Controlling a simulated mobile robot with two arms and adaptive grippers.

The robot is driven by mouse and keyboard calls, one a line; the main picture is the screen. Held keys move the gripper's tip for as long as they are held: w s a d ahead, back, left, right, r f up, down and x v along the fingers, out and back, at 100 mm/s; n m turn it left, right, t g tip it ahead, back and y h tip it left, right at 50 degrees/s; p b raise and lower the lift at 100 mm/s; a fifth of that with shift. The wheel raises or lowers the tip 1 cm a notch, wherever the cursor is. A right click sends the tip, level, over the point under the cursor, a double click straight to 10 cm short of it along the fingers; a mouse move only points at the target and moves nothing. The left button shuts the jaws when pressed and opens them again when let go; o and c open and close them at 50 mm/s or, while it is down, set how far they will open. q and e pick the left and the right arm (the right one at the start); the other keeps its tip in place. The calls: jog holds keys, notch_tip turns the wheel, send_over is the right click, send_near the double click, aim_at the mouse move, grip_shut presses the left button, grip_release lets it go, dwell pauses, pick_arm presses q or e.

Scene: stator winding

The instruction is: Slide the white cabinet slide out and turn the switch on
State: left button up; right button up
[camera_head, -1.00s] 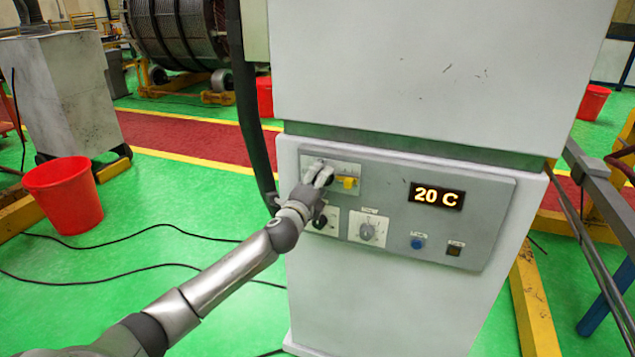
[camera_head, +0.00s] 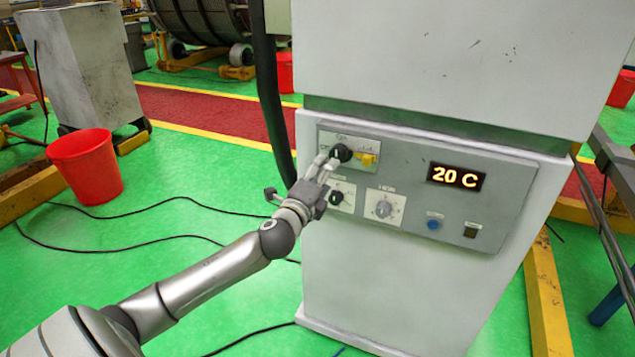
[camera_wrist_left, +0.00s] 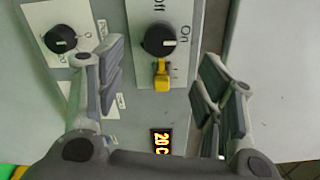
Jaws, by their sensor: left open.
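The white cabinet (camera_head: 400,290) carries a grey control panel (camera_head: 480,187) on its front. At the panel's upper left is a black rotary switch (camera_head: 341,153) with a yellow tab (camera_head: 367,159) beside it. In the left wrist view the switch (camera_wrist_left: 159,40) has "On" and "Off" labels around it, with the yellow tab (camera_wrist_left: 161,77) next to it. My left gripper (camera_head: 322,176) is in front of the panel, just below and left of the switch. In the wrist view its fingers (camera_wrist_left: 158,80) are spread wide with nothing between them. My right gripper is not in view.
Lower on the panel are a dark knob (camera_head: 335,197), a grey knob (camera_head: 383,209) and a blue button (camera_head: 433,224). A lit display (camera_head: 456,177) reads 20 C. A red bucket (camera_head: 86,168) stands on the green floor at left. Black cables (camera_head: 150,237) lie on the floor.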

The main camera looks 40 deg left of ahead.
pick_arm(q)
jog(key=shift+v, duration=1.45)
